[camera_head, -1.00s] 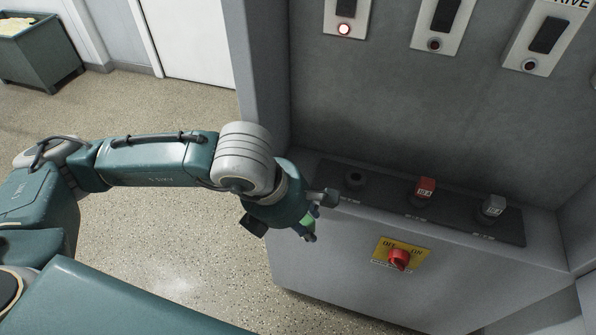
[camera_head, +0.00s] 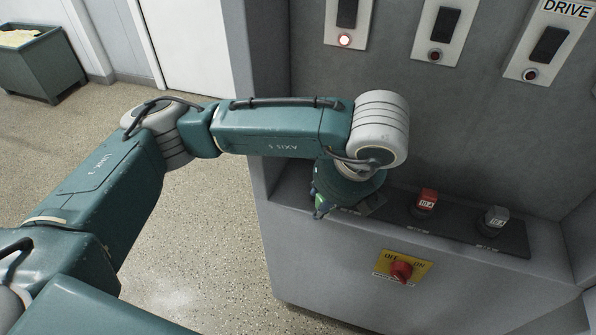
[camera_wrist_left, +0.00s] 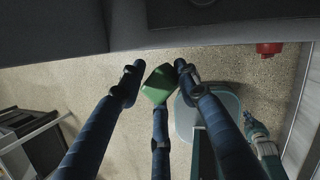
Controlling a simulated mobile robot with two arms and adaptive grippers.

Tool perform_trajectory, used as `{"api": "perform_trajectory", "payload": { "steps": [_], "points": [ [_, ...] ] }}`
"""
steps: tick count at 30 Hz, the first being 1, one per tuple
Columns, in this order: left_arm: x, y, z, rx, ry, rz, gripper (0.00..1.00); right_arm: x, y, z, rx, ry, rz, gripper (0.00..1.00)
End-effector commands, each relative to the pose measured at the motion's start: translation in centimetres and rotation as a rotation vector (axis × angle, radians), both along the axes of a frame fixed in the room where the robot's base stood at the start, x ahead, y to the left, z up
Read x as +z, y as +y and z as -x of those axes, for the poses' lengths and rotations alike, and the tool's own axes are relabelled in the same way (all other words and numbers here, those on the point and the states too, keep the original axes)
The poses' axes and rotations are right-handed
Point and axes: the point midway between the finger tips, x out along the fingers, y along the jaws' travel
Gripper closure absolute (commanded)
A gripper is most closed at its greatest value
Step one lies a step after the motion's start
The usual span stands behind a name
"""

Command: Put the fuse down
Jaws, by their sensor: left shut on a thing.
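A green fuse (camera_wrist_left: 158,84) sits between the dark blue fingers of my left gripper (camera_wrist_left: 157,75) in the left wrist view. The gripper is shut on it. In the head view my left gripper (camera_head: 318,204) points down at the left front edge of the cabinet ledge, mostly hidden under my wrist. A red fuse (camera_head: 427,200) and a grey fuse (camera_head: 495,216) stand upright on the black strip (camera_head: 460,228) to the right. The left end of the strip is hidden by my arm.
A red rotary switch (camera_head: 401,271) on a yellow plate is on the cabinet front below the strip; its red knob shows in the left wrist view (camera_wrist_left: 268,48). Switch panels are on the back wall. A grey-green bin (camera_head: 38,62) stands far left. The floor is open.

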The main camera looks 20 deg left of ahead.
Motion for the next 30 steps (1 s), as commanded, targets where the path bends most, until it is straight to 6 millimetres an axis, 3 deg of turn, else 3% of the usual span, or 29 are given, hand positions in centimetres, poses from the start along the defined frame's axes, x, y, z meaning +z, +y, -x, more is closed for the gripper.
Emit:
{"api": "perform_trajectory", "payload": {
  "steps": [9,18,30],
  "points": [
    [-0.1,5.4,-6.9,0.006,0.005,0.003,1.00,0.6,0.2,0.0,-0.001,-0.001,-0.002,1.00],
    [0.1,9.4,-12.1,0.002,0.002,0.000,1.00,0.9,0.1,0.0,-0.001,-0.001,-0.001,1.00],
    [-4.4,9.3,-12.0,-0.003,0.004,-0.001,1.00,2.4,-0.3,-0.1,-0.001,-0.001,0.003,1.00]
  ]
}}
